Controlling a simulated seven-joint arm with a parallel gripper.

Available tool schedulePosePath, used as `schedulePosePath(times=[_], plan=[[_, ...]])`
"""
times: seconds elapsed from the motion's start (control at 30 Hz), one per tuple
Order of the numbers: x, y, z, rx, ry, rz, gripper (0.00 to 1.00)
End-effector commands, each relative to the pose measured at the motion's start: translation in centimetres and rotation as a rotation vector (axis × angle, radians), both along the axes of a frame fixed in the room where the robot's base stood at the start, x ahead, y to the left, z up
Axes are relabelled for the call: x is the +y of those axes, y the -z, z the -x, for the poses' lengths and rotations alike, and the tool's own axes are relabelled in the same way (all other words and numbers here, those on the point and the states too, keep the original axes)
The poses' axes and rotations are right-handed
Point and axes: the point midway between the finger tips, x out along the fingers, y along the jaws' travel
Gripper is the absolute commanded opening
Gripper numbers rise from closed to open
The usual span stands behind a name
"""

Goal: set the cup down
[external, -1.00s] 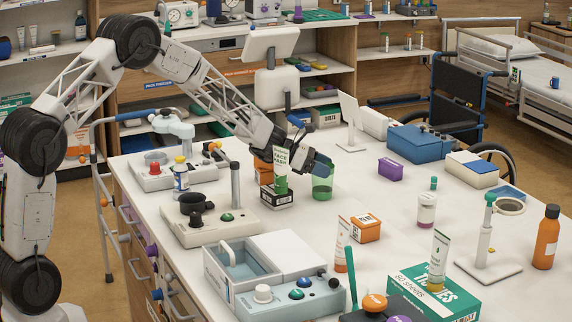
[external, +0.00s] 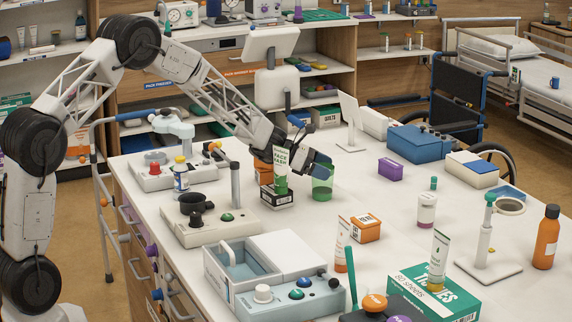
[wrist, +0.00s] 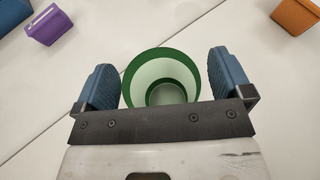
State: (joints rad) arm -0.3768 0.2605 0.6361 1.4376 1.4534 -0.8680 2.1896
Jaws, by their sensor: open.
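The green cup (external: 322,188) stands upright on the white table, just right of the face wash tube. In the wrist view the cup (wrist: 162,66) shows from above, with its open mouth between my two blue finger pads. My gripper (external: 318,166) is open around the cup; in the wrist view the fingers of my gripper (wrist: 162,82) stand apart from its rim, with a gap on each side. The cup's near side is partly hidden by the gripper's dark crossbar in the wrist view.
A face wash tube (external: 281,170) stands on a small box (external: 277,199) close left of the cup. A purple box (external: 390,169) and an orange box (external: 366,228) lie to the right and front.

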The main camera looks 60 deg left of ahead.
Motion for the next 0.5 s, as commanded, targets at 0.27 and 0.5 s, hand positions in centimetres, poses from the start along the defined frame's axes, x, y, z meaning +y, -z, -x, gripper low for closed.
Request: schedulePosePath(times=[0.27, 0.5], plan=[[0.9, -0.9, 1.2, -0.002, -0.001, -0.001, 0.97], [2.5, -2.1, 3.7, -0.002, -0.002, -0.001, 0.97]])
